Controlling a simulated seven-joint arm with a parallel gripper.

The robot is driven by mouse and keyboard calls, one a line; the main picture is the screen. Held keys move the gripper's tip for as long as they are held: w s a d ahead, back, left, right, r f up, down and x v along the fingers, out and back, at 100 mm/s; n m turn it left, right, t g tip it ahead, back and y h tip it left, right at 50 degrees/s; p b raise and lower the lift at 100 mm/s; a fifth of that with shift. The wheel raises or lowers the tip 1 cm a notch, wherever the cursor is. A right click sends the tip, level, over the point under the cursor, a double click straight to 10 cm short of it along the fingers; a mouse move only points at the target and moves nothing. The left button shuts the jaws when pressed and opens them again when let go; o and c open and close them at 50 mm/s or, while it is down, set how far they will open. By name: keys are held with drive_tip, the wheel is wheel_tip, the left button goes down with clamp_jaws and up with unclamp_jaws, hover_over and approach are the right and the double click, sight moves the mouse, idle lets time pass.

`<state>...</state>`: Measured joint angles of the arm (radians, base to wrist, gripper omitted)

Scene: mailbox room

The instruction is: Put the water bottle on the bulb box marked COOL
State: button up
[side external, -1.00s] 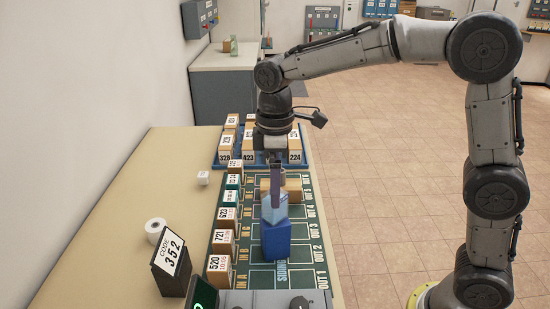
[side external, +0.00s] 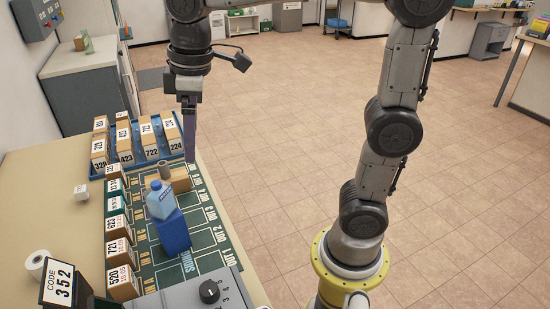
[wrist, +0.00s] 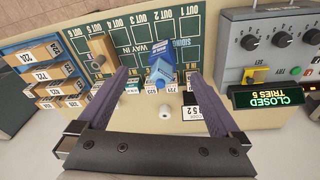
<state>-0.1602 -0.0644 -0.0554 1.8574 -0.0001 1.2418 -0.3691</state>
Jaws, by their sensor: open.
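The water bottle (side external: 160,200), pale blue and clear with a blue cap, stands upright on a blue box (side external: 175,234) on the green board. I cannot read a COOL mark on the box. In the wrist view the bottle (wrist: 167,45) and the box (wrist: 158,72) show between my fingers but farther off. My gripper (side external: 189,130) is open and empty. It hangs above and beyond the bottle, apart from it.
A wooden block (side external: 181,179) lies behind the bottle. Numbered boxes (side external: 119,250) line the board's left edge, and a blue tray (side external: 187,156) holds several more. A grey control panel (wrist: 265,50) and CLOSED display (wrist: 268,97) stand nearby.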

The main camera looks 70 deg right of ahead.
drive_tip(key=s+d+f+m+t, duration=0.2)
drive_tip(key=s+f+m, duration=0.1)
drive_tip(key=s, duration=0.4)
drive_tip(key=s+d+f+m+t, duration=0.1)
drive_tip(key=s+d+f+m, duration=0.2)
drive_tip(key=s, duration=0.5)
drive_tip(key=shift+s+t, duration=0.15)
drive_tip(key=shift+t, duration=0.25)
